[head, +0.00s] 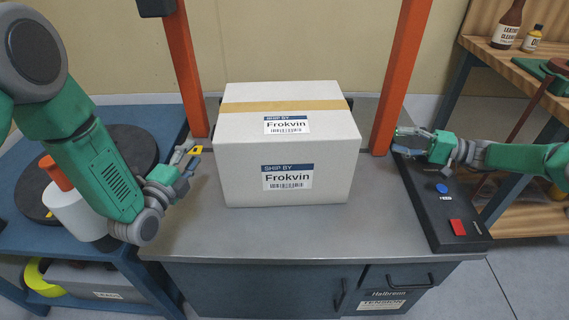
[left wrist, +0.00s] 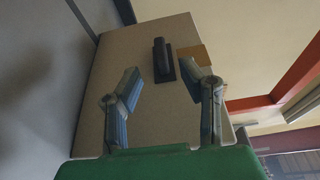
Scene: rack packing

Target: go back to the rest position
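A white closed box (head: 287,155) with tan tape and "Frokvin" labels stands upright on the grey worktop. My left gripper (head: 187,161) is just left of the box, apart from it, open and empty. In the left wrist view its two fingers (left wrist: 165,100) are spread, with the box's side (left wrist: 125,60) and a dark handle (left wrist: 163,60) beyond them. My right gripper (head: 405,143) is right of the box, open and empty, with a gap to the box.
Orange posts (head: 185,65) and (head: 405,75) rise behind the box on both sides. A black panel with blue and red buttons (head: 445,205) lies at the worktop's right. A blue cart (head: 30,240) stands left; a wooden shelf (head: 530,80) with bottles stands right. The worktop's front strip is clear.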

